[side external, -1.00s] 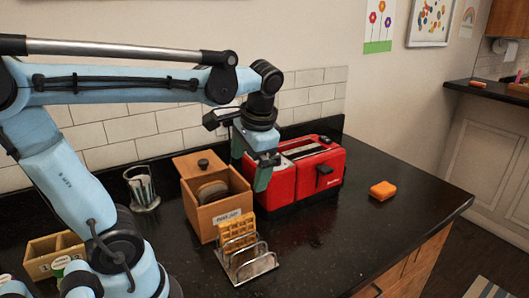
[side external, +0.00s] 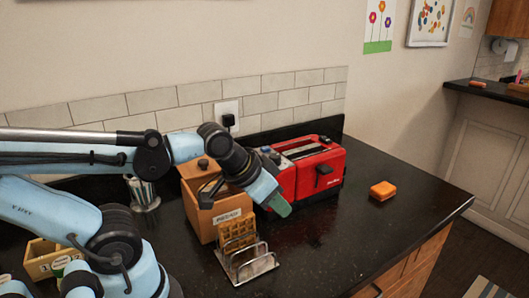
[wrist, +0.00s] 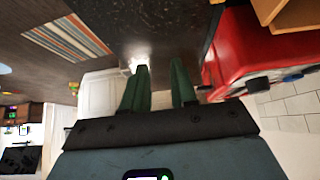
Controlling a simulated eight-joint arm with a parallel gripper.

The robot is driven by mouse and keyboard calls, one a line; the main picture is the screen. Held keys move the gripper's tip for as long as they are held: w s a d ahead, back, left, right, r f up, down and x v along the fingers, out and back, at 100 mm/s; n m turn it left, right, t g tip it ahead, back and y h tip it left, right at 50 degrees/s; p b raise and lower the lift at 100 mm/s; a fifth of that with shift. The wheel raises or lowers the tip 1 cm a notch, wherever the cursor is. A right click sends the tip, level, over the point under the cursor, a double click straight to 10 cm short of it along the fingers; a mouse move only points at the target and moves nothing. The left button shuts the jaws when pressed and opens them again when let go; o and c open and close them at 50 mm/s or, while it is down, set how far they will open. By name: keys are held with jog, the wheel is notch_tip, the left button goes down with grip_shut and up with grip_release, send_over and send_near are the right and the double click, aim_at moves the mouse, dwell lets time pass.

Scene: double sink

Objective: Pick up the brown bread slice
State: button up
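The wooden bread box (side external: 203,226) stands on the dark counter, left of the red toaster (side external: 322,175). My gripper (side external: 279,206) is in front of the toaster's left end, to the right of the box, tilted down to the right. In the wrist view my gripper (wrist: 160,78) has its two green fingers apart with nothing between them. The toaster (wrist: 232,45) is right of the fingers there.
A metal toast rack (side external: 262,266) stands in front of the box, with a waffle (side external: 238,236) in it. An orange block (side external: 383,190) lies at the right. A metal cup (side external: 145,195) and a small wooden caddy (side external: 42,262) are at left. The right front counter is clear.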

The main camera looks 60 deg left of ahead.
notch_tip(320, 180, up, 3)
jog(key=g, duration=0.7)
send_over(219, 194)
jog(key=shift+w+r, duration=0.1)
jog(key=shift+w, duration=0.1)
jog(key=shift+s+a, duration=0.15)
jog(key=shift+d+f, duration=0.2)
jog(key=shift+f, duration=5.85)
jog(key=c, duration=0.5)
